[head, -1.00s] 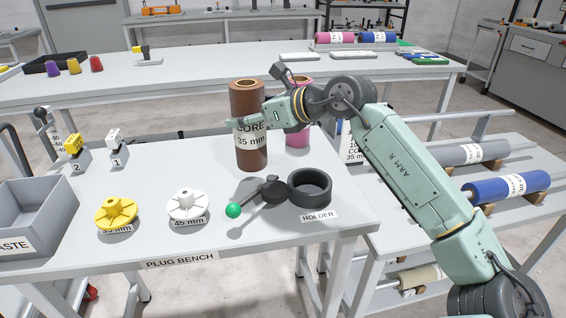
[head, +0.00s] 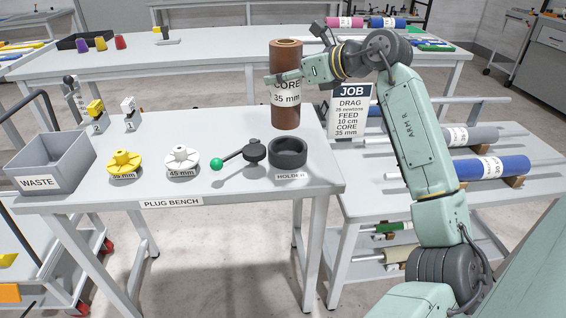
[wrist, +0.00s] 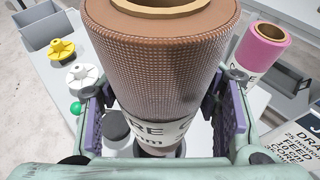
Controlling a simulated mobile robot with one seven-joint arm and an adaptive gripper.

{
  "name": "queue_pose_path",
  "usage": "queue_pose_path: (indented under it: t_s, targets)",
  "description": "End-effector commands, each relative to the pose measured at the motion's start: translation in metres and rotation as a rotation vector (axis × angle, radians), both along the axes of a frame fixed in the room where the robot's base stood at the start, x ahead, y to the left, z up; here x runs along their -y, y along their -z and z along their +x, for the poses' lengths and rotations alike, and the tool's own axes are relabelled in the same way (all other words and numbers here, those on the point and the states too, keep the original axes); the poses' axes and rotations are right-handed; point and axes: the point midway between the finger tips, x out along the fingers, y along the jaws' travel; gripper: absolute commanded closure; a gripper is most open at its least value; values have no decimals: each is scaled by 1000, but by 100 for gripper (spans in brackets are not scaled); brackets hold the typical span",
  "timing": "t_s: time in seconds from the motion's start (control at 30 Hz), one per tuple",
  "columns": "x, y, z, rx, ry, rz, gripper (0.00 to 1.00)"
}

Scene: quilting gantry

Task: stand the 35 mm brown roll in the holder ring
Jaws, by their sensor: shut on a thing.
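The brown roll (head: 286,112) labelled CORE 35 mm is upright, and my gripper (head: 285,77) is shut on it from the right. In the head view its lower end shows just above and behind the holder ring, apart from it. The dark holder ring (head: 288,160) sits on the plug bench behind its HOLDER label, with its opening empty. In the wrist view the brown roll (wrist: 175,70) fills the middle between the two purple-padded fingers (wrist: 155,105). The roll hides most of what lies under it there.
A dark lever with a green knob (head: 217,164) stands just left of the ring. White (head: 182,158) and yellow (head: 124,162) plugs and a waste bin (head: 50,165) are further left. A pink roll (wrist: 260,50) and a JOB sign (head: 352,110) are to the right.

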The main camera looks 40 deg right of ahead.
Motion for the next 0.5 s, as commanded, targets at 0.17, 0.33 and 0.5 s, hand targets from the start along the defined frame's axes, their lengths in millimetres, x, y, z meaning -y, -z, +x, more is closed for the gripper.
queue_pose_path:
  t_s: [0.17, 0.33, 0.5]
  targets:
    - [9, 3, -4, -3, 12, 7, 79]
    - [10, 32, -4, -2, 12, 8, 79]
    - [10, 56, -4, -1, 12, 6, 79]
